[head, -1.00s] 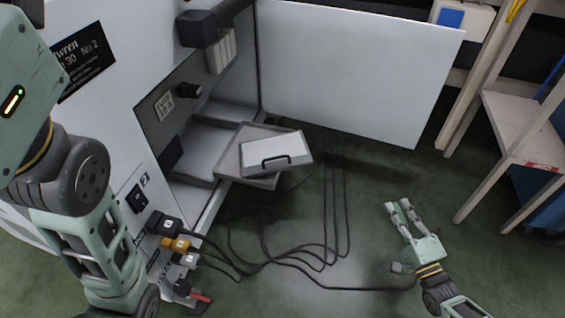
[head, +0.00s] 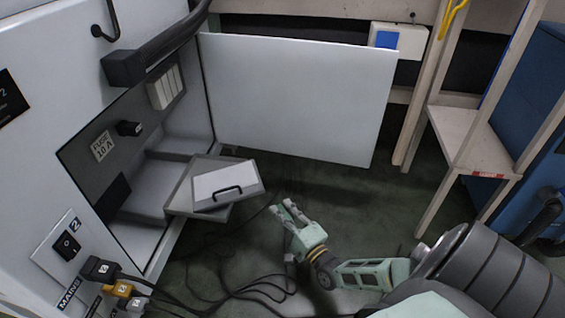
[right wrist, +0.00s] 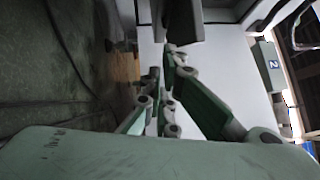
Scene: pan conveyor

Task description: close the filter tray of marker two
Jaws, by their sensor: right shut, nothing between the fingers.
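The filter tray (head: 178,200) of the machine is pulled out of the open cabinet in the head view. A pale lid-like panel with a black handle (head: 228,190) lies on top of it. A label with a 2 (head: 75,225) is on the machine's front, by the switch. My right gripper (head: 281,207) is shut and empty, to the right of the tray and a little nearer to me, apart from it. Its fingers also show in the right wrist view (right wrist: 165,85). My left gripper is out of view.
The cabinet's white door (head: 300,100) stands wide open behind the tray. Plugs (head: 122,290) and black cables (head: 230,285) are at the lower left, with cables on the floor. A wooden shelf frame (head: 470,140) stands at the right.

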